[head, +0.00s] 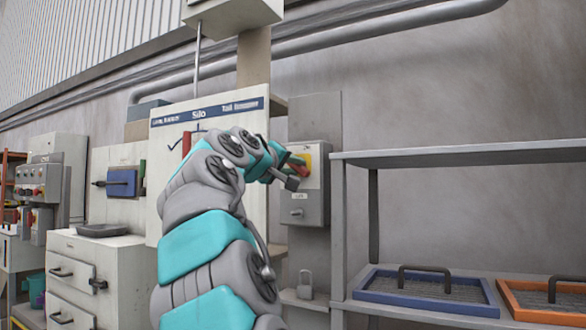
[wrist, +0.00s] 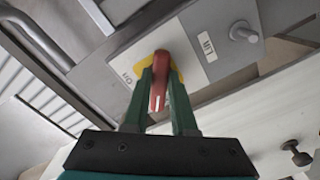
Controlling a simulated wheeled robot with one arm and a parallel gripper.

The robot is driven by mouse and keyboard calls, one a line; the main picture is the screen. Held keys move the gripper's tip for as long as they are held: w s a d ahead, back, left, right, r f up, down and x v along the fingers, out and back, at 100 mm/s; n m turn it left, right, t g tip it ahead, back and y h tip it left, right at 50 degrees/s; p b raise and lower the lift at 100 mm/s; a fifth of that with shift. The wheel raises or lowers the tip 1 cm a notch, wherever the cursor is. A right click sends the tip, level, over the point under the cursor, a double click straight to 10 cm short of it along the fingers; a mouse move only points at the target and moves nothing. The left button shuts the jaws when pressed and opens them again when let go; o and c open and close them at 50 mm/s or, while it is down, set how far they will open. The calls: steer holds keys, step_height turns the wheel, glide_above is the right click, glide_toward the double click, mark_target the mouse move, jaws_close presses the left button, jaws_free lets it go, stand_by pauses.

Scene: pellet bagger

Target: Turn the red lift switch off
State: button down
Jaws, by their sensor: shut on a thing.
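The red lift switch (wrist: 159,84) is a red handle on a yellow round plate (wrist: 142,72), fixed to a grey box. In the wrist view, my gripper (wrist: 160,76) has its two green fingers on either side of the red handle and is shut on it. The handle points down toward the gripper's palm.
A grey knob (wrist: 243,32) sticks out beside the "Lift" label. A metal shelf (head: 460,154) with blue (head: 372,291) and orange-framed (head: 515,300) trays stands right. The white silo panel (head: 165,140) is behind my arm.

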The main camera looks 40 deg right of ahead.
steer(key=n, duration=0.4)
steer(key=shift+r, duration=0.15)
steer(key=shift+r+n, duration=0.1)
steer(key=shift+n, duration=1.6)
steer(key=c, duration=0.7)
jaws_free()
steer(key=shift+s+a, duration=0.1)
steer(key=b+v, duration=0.1)
steer(key=v, duration=0.6)
steer(key=shift+s+a, duration=0.1)
steer(key=shift+a, duration=0.15)
